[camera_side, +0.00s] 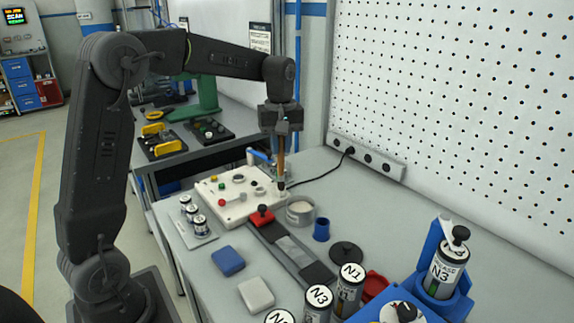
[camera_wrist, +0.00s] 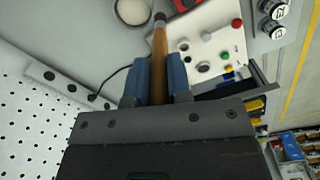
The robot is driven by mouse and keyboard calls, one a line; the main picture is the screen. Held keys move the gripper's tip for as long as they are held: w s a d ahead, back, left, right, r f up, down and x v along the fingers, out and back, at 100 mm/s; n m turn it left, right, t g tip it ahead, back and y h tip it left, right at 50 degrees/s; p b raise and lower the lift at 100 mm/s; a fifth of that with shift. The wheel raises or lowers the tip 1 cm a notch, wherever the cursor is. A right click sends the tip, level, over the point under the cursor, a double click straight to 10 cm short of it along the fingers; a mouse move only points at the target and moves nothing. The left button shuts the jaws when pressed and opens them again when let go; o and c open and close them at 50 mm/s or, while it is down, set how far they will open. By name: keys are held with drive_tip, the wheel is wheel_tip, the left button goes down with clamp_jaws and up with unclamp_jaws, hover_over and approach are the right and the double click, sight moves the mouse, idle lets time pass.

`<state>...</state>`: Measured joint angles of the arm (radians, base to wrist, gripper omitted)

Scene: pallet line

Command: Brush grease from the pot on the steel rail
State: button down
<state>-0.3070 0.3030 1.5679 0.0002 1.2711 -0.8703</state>
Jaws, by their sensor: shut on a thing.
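My gripper (camera_side: 281,130) points down and is shut on the wooden handle of a brush (camera_side: 281,165). In the wrist view the blue fingers of my gripper (camera_wrist: 160,75) pinch the brush (camera_wrist: 158,50), whose dark tip points away from them. The grease pot (camera_side: 300,213), a short grey can with pale content, stands on the bench. It also shows in the wrist view (camera_wrist: 131,12). The brush tip is beside the pot's far left rim, apart from it in the wrist view. The steel rail (camera_side: 295,250) lies on a dark base in front of the pot, with a red clamp (camera_side: 262,216) at its far end.
A white control panel (camera_side: 235,196) with buttons lies close left of the brush. A blue cup (camera_side: 321,230) and a black round lid (camera_side: 346,254) stand right of the rail. Labelled cans (camera_side: 318,304) crowd the front. Blue (camera_side: 228,261) and pale (camera_side: 256,294) blocks lie left. A pegboard wall (camera_side: 460,110) bounds the right.

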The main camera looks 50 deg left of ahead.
idle(0.4)
drive_tip(key=w+d+f, duration=0.1)
drive_tip(key=w+f, duration=0.4)
drive_tip(key=f, duration=0.2)
drive_tip(key=shift+w+d, duration=0.15)
drive_tip(key=shift+w, duration=0.2)
idle(0.3)
drive_tip(key=shift+f, duration=0.55)
idle(1.5)
wheel_tip(320, 180, up, 7)
idle(0.9)
idle(0.4)
